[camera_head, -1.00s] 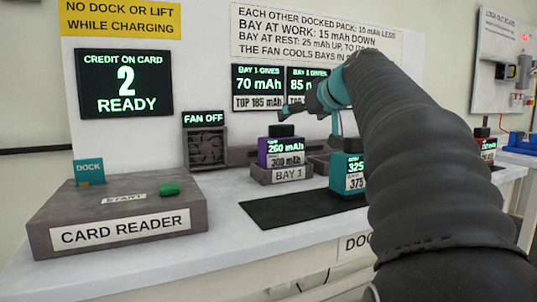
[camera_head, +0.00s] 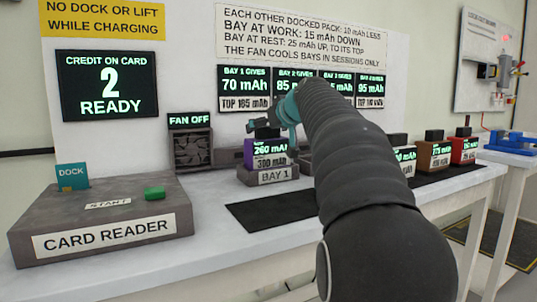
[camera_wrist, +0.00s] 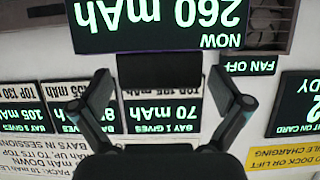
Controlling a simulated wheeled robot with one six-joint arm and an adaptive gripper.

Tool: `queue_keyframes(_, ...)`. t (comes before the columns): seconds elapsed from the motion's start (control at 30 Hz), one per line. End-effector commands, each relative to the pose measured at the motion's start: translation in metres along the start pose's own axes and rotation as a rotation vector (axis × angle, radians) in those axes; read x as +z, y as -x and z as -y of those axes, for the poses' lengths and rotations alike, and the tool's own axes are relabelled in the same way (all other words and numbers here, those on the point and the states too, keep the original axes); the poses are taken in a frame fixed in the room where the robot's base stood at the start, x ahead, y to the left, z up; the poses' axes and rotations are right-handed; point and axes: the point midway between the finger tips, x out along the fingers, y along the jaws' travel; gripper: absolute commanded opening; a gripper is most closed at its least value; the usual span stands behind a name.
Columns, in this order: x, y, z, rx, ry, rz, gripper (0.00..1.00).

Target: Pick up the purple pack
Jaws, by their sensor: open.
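The purple pack (camera_head: 249,152) stands upright in the BAY 1 dock (camera_head: 268,177). Its screen reads 260 mAh, with a 300 mAh label below. My gripper (camera_head: 272,128) is at the top of the pack, partly covering it in the head view. In the wrist view, the pack's screen (camera_wrist: 160,25) appears upside down, with its black top handle (camera_wrist: 158,70) below it. My gripper's fingers (camera_wrist: 160,90) are open, one to each side of the handle. I cannot tell whether they touch it.
The card reader (camera_head: 105,226) with a green button stands at left, and the fan (camera_head: 191,149) reads off. A black mat (camera_head: 270,215) lies in front of the bay. Brown (camera_head: 433,156) and red (camera_head: 464,150) packs stand at right. My arm hides the middle of the bench.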

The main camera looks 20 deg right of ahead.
Motion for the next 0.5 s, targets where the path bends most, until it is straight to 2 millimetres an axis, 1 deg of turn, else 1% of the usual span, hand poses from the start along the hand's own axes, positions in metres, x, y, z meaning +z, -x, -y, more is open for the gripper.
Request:
queue_keyframes(0.1,-0.0002,0.0005,0.0002,0.0,0.0,-0.001,1.0)
queue_keyframes(0.13,-0.0001,0.0005,0.0002,0.0,0.0,0.0,0.97)
queue_keyframes(0.17,-0.0001,0.0005,0.0002,0.0,0.0,0.0,0.9)
queue_keyframes(0.2,-0.0001,0.0005,0.0002,0.0,0.0,0.0,0.8)
queue_keyframes(0.27,-0.0001,0.0006,0.0002,0.0,0.0,0.0,0.65)
queue_keyframes(0.3,0.0,0.0006,0.0002,0.0,0.0,0.0,0.55)
queue_keyframes(0.37,0.0,0.0006,0.0002,0.0,0.0,0.0,0.4)
queue_keyframes(0.4,0.0001,0.0006,0.0002,0.0,0.0,0.0,0.3)
queue_keyframes(0.47,0.0001,0.0006,0.0002,0.0,0.0,0.0,0.15)
queue_keyframes(0.5,0.0002,0.0006,0.0001,0.0,0.0,0.0,0.05)
